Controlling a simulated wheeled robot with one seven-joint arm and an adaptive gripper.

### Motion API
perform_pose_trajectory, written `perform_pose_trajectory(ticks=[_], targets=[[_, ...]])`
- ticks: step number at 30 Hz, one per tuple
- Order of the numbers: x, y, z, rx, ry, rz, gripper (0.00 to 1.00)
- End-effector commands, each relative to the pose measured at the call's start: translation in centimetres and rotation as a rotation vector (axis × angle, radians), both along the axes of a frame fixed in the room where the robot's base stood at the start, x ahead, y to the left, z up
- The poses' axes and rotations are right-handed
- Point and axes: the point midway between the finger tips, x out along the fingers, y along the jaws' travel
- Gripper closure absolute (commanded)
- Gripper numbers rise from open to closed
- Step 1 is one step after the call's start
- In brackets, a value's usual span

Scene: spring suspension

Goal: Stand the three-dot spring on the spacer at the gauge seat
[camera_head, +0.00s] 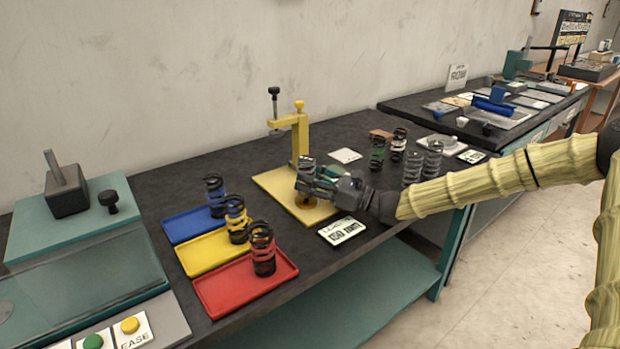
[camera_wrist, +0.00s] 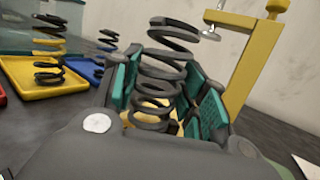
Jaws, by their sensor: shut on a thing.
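My gripper (camera_head: 318,180) is shut on a grey coil spring (camera_head: 306,164) over the yellow gauge base. In the wrist view the spring (camera_wrist: 168,42) stands nearly upright between the teal finger pads of my gripper (camera_wrist: 165,92). No dots can be made out on it. The gauge (camera_head: 299,140) has a yellow post and an overhanging arm with a screw; the post also shows in the wrist view (camera_wrist: 245,75). A brownish round piece (camera_head: 305,203), perhaps the spacer at the seat, shows below the spring. I cannot tell whether the spring touches it.
Blue (camera_head: 180,226), yellow (camera_head: 199,257) and red (camera_head: 232,291) trays with matching springs lie left of the gauge. A printed card (camera_head: 342,231) lies in front. Two grey springs (camera_head: 433,158), a green spring (camera_head: 377,153) and a black-and-white spring (camera_head: 398,144) stand to the right.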

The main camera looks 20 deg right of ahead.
Motion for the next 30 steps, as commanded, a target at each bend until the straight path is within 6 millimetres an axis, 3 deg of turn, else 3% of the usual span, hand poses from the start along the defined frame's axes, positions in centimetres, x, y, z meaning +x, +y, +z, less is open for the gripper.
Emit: perform_pose_trajectory(ticks=[5, 6, 9, 20, 26, 30], targets=[[0.0, 0.0, -0.2, 0.001, -0.001, 0.000, 0.93], [0.0, 0.0, -0.2, 0.000, 0.000, 0.000, 0.52], [0.0, 0.0, -0.2, 0.000, 0.000, 0.000, 0.36], [0.0, 0.0, 0.0, 0.000, 0.000, 0.000, 0.36], [0.0, -0.1, 1.6, 0.000, -0.001, -0.001, 0.36], [-1.2, -1.8, 0.5, 0.002, -0.001, -0.003, 0.36]])
